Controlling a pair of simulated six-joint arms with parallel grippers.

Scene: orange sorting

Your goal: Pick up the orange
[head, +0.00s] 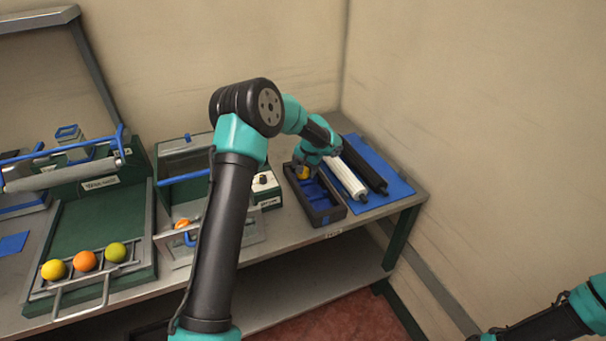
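An orange fruit (85,261) sits on a metal rack at the left, between a yellow fruit (54,270) and a green fruit (116,252). My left gripper (304,172) points down over the left end of a black box (326,214) with blue compartments. A yellow-orange thing (303,173) shows at its fingertips; whether it is gripped or rests in the box I cannot tell. My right arm enters at the lower right corner; its gripper is out of view.
A blue mat (398,184) right of the box holds a white roller (346,178) and a black roller (366,168). A small white control box (265,184) stands left of the black box. Green machinery fills the left. The bench (388,217) ends at the right, near the wall.

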